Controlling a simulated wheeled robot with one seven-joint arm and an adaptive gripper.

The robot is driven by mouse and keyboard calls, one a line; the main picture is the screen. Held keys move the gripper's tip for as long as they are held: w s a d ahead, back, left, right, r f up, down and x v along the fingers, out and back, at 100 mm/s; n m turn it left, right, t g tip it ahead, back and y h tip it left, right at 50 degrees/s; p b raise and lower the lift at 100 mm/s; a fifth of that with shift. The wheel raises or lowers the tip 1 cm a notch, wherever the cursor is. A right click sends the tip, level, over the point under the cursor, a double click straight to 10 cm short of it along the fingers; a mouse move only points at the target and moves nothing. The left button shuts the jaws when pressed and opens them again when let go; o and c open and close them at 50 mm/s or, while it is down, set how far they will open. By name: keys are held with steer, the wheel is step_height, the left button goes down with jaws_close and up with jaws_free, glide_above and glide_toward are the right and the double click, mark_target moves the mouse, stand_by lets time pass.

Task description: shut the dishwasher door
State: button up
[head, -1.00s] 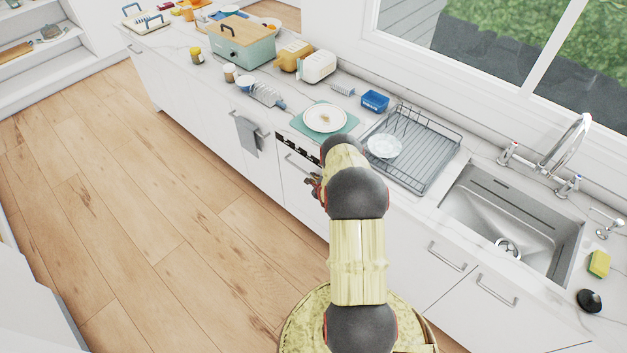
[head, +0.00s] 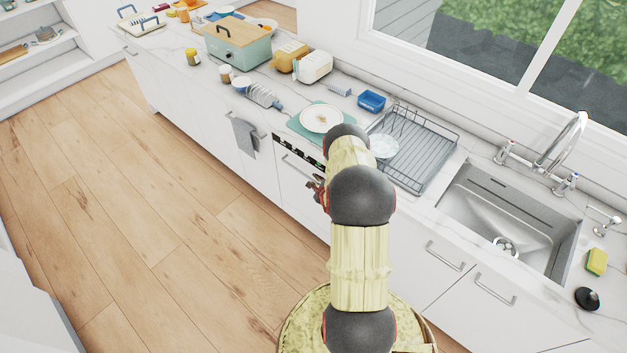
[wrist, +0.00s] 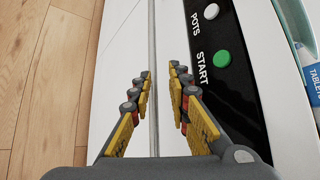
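The dishwasher (head: 297,175) is under the counter, left of the sink. Its white door stands upright and looks near flush with the neighbouring fronts in the head view; my arm hides its right part, so I cannot tell whether a small gap is left. In the wrist view the door (wrist: 120,85) shows its black control panel (wrist: 222,60) with POTS and START buttons. My gripper (wrist: 163,75) is open and empty in front of the door, beside the panel. A thin grey line runs down the door between the fingers. My gripper (head: 316,187) shows small in the head view, partly behind my arm.
A grey towel (head: 244,134) hangs from a handle left of the dishwasher. A plate (head: 320,118), a dish rack (head: 425,150) and the sink (head: 510,215) are on the counter. A blue tablet box (wrist: 313,75) shows past the panel. The wooden floor (head: 150,200) is clear.

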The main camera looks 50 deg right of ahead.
steer(key=v, duration=0.6)
steer(key=shift+f, duration=0.1)
stand_by(0.5)
